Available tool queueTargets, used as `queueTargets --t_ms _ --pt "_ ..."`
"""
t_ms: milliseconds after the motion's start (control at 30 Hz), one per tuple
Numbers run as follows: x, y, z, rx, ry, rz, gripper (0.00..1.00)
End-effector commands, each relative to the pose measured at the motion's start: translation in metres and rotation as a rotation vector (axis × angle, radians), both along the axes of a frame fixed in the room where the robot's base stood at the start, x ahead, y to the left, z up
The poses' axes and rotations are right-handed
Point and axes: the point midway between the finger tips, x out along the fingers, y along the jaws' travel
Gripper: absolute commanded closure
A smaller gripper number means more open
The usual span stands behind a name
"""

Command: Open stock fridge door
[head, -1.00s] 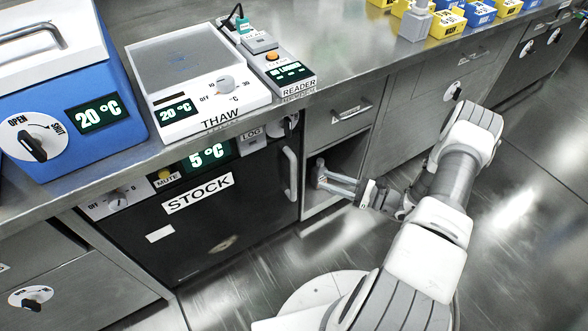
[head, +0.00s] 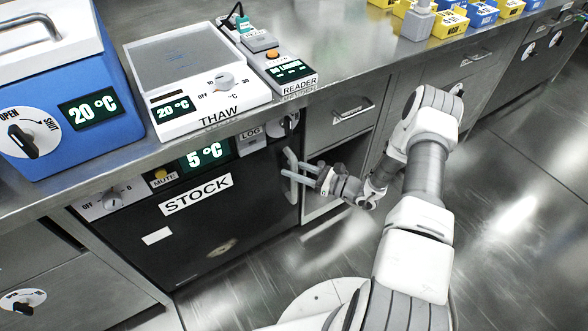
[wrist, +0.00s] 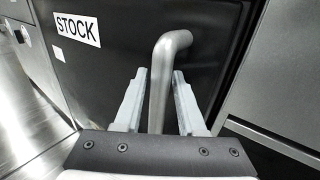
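The stock fridge door (head: 205,225) is a dark panel with a white STOCK label, under the counter; it looks shut. It also shows in the wrist view (wrist: 110,40). Its grey vertical bar handle (wrist: 160,80) is at the door's right side. In the head view the handle (head: 291,165) is partly hidden by my gripper. My gripper (head: 290,168) is at the handle. In the wrist view its two fingers (wrist: 158,78) are apart, one on each side of the bar, with gaps visible on both sides.
A drawer (head: 340,115) with an open compartment (head: 330,180) below it is right of the fridge. The counter above carries a blue box (head: 75,150), the THAW plate (head: 195,75) and a READER unit (head: 280,70). The floor (head: 510,200) at right is clear.

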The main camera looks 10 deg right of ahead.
Motion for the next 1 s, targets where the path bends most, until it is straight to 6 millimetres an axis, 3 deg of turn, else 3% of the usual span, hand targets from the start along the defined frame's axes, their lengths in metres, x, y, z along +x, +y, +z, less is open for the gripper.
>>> queueTargets --t_ms 33,200,233,1000 --pt "-0.0001 -0.0001 0.0001 0.000 0.000 0.000 0.68" --pt "-0.0002 -0.0002 0.0000 0.000 0.000 0.000 0.98" --pt "-0.0002 -0.0002 0.0000 0.000 0.000 0.000 1.00" --pt "-0.0003 -0.0004 -0.0001 0.000 0.000 0.000 1.00"
